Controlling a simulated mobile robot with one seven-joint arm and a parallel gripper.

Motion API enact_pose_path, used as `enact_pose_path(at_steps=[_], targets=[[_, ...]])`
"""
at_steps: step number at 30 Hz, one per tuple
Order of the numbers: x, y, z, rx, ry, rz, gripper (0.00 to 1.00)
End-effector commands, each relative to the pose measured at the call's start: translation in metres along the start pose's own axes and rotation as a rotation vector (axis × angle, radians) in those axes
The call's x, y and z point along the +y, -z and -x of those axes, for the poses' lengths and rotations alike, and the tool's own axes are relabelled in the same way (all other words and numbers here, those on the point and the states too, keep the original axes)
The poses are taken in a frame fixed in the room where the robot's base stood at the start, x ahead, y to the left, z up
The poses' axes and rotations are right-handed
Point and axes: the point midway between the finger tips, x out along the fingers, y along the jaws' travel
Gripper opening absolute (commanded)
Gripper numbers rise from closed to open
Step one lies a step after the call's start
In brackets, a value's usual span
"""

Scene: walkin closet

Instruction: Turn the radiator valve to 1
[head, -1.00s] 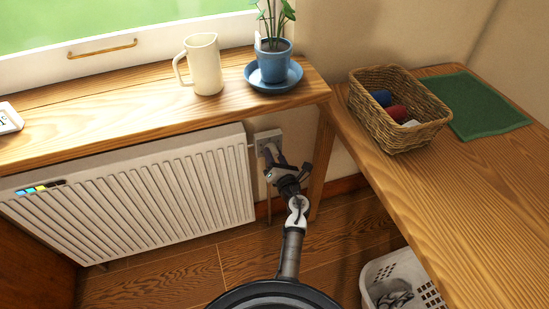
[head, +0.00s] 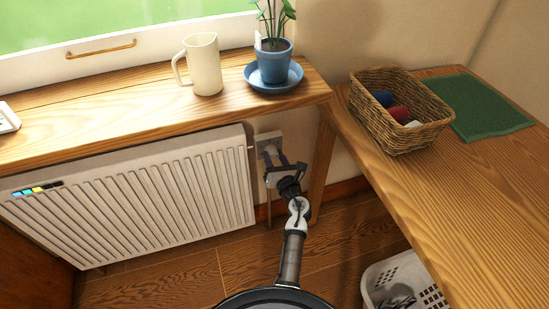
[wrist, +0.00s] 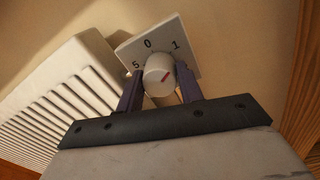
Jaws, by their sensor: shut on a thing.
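The radiator valve is a round light-grey knob (wrist: 159,72) on a square white plate (wrist: 187,58) marked 5, 0 and 1.
The white radiator (head: 130,200) stands just left of the valve, and a wooden table leg (head: 322,170) is close on the right. The wooden sill (head: 130,110) overhangs above, with a cream jug (head: 205,68) and a potted plant (head: 273,62). A white laundry basket (head: 385,270) is on the floor.

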Motion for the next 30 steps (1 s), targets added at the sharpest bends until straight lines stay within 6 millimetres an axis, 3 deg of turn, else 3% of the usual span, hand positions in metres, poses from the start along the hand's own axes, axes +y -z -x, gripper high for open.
enact_pose_path(at_steps=[4, 5, 9, 20, 23, 30], targets=[[0.0, -0.002, -0.001, -0.003, 0.0, 0.0, 0.14], [0.0, -0.002, -0.001, -0.003, 0.0, 0.0, 0.41], [0.0, -0.002, -0.001, -0.002, 0.0, 0.0, 0.58], [0.0, 0.001, 0.005, 0.0, 0.001, -0.002, 0.58], [-0.001, 0.001, 0.017, 0.0, 0.002, -0.002, 0.58], [-0.001, 0.002, 0.071, 0.0, 0.002, -0.002, 0.58]])
